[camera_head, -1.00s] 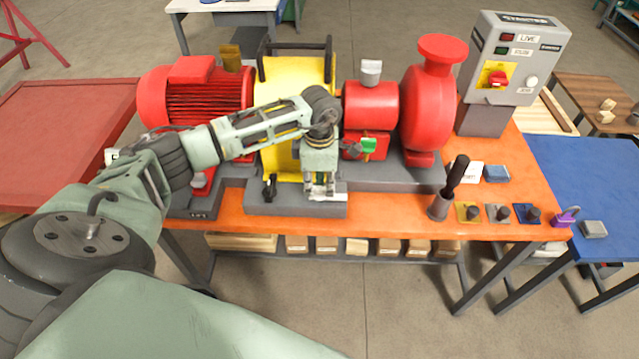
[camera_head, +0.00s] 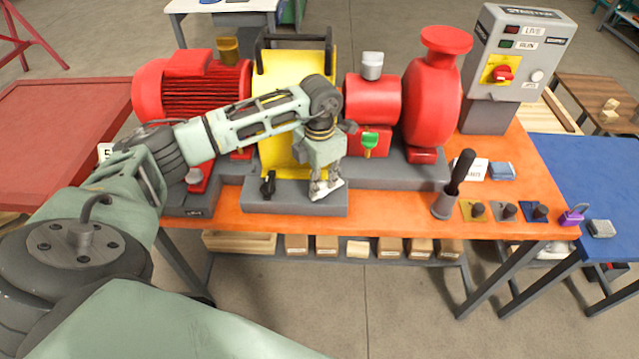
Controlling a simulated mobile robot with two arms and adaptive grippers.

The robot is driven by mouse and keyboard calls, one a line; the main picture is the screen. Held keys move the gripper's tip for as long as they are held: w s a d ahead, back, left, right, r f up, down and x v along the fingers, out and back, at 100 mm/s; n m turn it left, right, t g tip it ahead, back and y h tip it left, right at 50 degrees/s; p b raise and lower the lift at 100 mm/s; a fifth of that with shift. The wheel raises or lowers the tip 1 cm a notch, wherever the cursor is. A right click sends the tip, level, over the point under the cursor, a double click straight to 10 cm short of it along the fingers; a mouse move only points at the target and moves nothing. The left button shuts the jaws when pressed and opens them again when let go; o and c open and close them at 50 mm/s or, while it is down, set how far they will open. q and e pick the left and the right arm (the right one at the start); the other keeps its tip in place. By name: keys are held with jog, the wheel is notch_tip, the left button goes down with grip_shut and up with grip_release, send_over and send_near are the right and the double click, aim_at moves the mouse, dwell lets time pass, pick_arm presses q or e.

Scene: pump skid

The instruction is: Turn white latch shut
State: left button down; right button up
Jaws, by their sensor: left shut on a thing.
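The white latch (camera_head: 331,192) is a small pale piece at the front right foot of the yellow guard (camera_head: 281,152), just above the grey base block. My left gripper (camera_head: 325,186) reaches down from above and is shut on the white latch. The latch looks tilted, its right end higher than its left. The fingers hide part of it, so its exact angle is unclear. A black latch (camera_head: 267,186) sits at the guard's front left foot, apart from my gripper. My right gripper is out of view.
The red motor (camera_head: 195,95) stands left of the guard, the red pump (camera_head: 431,100) right. A black-handled tool (camera_head: 458,175) stands upright in a holder at the right. The orange bench front (camera_head: 390,215) is clear.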

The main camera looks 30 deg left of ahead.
aim_at(320, 184)
pick_arm(q)
jog(key=n+b, duration=0.1)
jog(key=n, duration=0.2)
jog(key=shift+n, duration=0.3)
jog(key=shift+n+b, duration=0.5)
jog(key=shift+n, duration=1.3)
jog(key=c, duration=1.8)
grip_release()
jog(key=shift+o, duration=0.2)
notch_tip(320, 184, up, 12)
